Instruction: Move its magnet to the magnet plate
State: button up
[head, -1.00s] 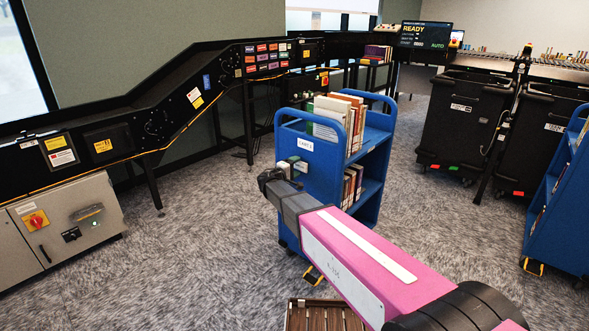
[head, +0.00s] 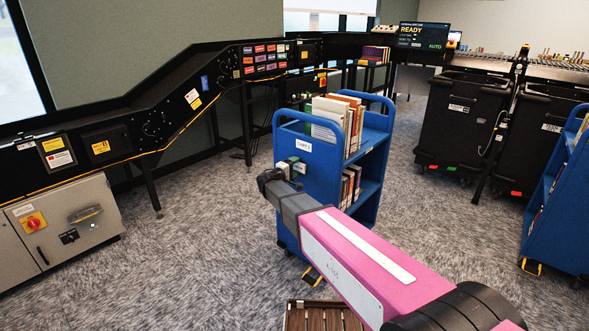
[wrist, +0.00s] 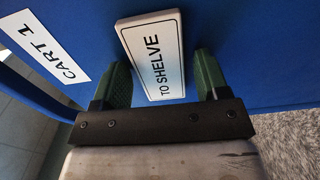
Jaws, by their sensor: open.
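A white rectangular magnet reading TO SHELVE (wrist: 153,55) is on the blue end panel of the cart labelled CART 1 (head: 318,190). My gripper (wrist: 161,68) is open, with one green finger on each side of the magnet and a gap showing at both sides. In the head view my gripper (head: 291,169) is at the cart's end panel, below its label, and the magnet is hard to make out there. A black panel with rows of coloured labels (head: 265,70) is on the sorter behind; I cannot tell whether it is the magnet plate.
The cart holds books on two shelves. Black bins (head: 462,122) stand at the back right, and another blue cart (head: 555,215) is at the right edge. A grey cabinet (head: 60,225) is at left. Carpet between cabinet and cart is clear.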

jog(key=c, duration=1.1)
jog(key=shift+s+a, duration=0.45)
jog(key=shift+s, duration=0.15)
jog(key=v, duration=0.6)
jog(key=shift+s+a, duration=0.25)
jog(key=shift+s, duration=0.05)
dwell(0.6)
